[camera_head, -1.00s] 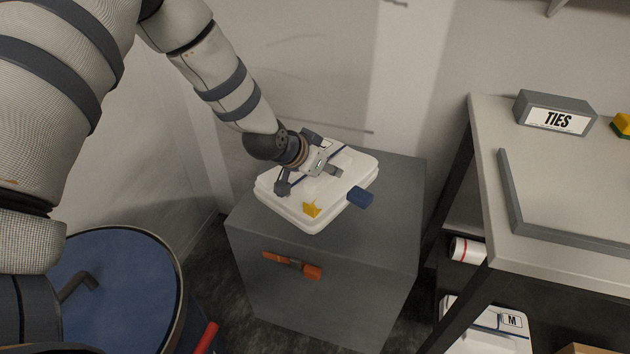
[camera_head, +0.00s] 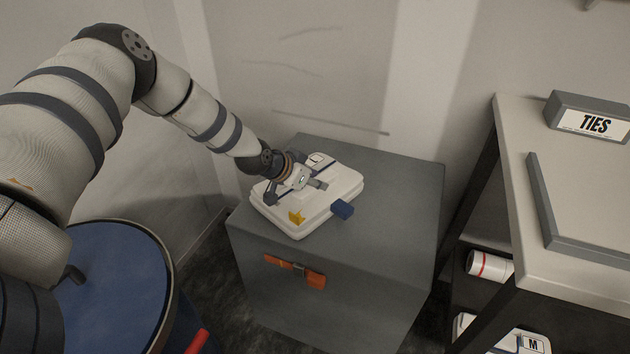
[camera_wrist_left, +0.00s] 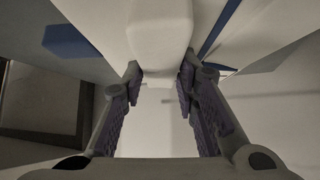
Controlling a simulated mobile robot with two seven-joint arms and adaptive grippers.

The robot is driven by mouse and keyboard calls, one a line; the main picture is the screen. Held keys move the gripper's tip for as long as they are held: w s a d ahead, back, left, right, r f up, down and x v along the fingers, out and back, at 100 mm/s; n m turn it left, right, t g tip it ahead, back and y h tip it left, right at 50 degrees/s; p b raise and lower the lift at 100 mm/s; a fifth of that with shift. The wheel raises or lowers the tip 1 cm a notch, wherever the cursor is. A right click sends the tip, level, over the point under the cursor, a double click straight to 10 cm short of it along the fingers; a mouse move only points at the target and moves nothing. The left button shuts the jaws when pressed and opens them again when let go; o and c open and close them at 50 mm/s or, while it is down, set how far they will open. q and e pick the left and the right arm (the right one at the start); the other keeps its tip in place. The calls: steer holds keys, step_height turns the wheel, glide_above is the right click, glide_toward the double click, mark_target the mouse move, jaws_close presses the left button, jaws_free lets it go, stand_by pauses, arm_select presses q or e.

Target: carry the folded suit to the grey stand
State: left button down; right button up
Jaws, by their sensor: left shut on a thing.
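The folded suit (camera_head: 335,190) is a white bundle with a dark blue stripe, a yellow patch and a blue tab. It is over the left part of the top of the grey stand (camera_head: 400,205); I cannot tell whether it rests fully on it. My left gripper (camera_head: 296,190) reaches down onto the suit from the left and is shut on it. In the left wrist view a white part of the suit (camera_wrist_left: 160,35) sits between the fingers. The gripper hides the suit's middle. My right gripper is not in view.
The stand's top is bare right of the suit. A blue-topped drum (camera_head: 115,300) stands at lower left.

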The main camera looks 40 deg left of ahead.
arm_select(q)
steer(key=c, duration=1.2)
jaws_free()
steer(key=shift+c, duration=0.2)
